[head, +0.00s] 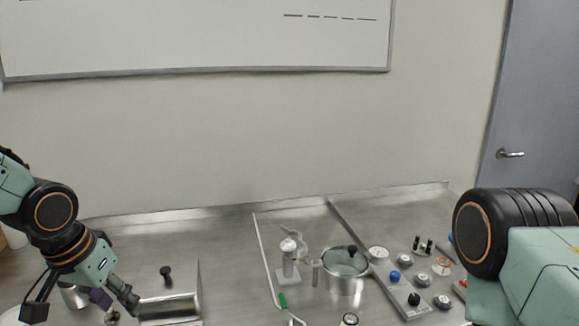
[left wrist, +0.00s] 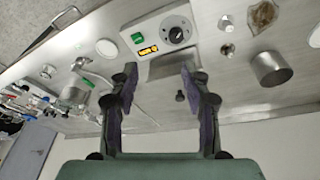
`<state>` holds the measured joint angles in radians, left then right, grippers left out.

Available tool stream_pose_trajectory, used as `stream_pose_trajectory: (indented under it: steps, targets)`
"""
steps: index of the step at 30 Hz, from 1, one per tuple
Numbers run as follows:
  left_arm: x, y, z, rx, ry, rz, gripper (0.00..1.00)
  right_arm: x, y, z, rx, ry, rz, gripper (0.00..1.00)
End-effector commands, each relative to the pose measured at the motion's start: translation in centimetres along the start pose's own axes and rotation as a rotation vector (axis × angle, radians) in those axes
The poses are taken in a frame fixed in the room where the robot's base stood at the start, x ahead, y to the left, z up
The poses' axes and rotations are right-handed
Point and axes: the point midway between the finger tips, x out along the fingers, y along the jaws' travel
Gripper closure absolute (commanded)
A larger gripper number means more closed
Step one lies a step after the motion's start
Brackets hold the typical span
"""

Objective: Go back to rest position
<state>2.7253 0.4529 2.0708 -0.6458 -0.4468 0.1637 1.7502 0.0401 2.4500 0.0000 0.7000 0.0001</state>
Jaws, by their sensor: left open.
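My left arm comes in from the left in the head view, and its gripper (head: 115,298) is low over the steel bench, left of a shiny steel box (head: 180,308). In the left wrist view the two fingers of this gripper (left wrist: 158,72) stand apart with nothing held between them. Beyond the fingers is a device panel with a black dial (left wrist: 176,35), a green switch and a lit orange display. My right arm shows only as a large joint and link at the right of the head view; its gripper is not seen.
The steel bench (head: 225,245) holds a glass-lidded pot (head: 345,263), a white-capped apparatus (head: 289,258), a green-handled valve (head: 283,300) and a panel with several knobs (head: 412,283). A whiteboard (head: 200,35) hangs on the wall behind. A grey door (head: 535,100) is at right.

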Motion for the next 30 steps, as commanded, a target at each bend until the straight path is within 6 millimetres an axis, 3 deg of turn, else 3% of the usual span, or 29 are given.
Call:
stream_pose_trajectory:
  steps: [1,7,11,17,21,27,30]
  targets:
    - [1.7,0.5,0.8,-0.003,-0.014,0.01,0.52,0.6,0.0,0.0,0.0,0.0,0.0,0.6]
    - [7.8,2.8,4.0,-0.028,-0.052,0.057,0.52,2.2,0.0,0.0,0.0,0.0,0.0,0.6]
    - [12.9,4.7,7.7,-0.061,-0.088,0.086,0.52,3.7,0.0,0.0,0.0,0.0,0.0,0.6]
    - [21.3,7.6,15.8,-0.127,-0.152,0.102,0.52,6.4,0.1,0.0,0.0,0.0,0.0,0.6]
    - [26.3,8.9,23.0,-0.174,-0.201,0.071,0.52,8.5,0.1,0.0,0.0,0.0,0.0,0.6]
    - [30.2,9.4,32.0,-0.199,-0.252,-0.011,0.52,10.8,0.1,0.0,0.0,0.0,0.0,0.6]
    - [30.8,9.3,34.6,-0.198,-0.264,-0.044,0.52,11.4,0.1,0.0,0.0,0.0,0.0,0.6]
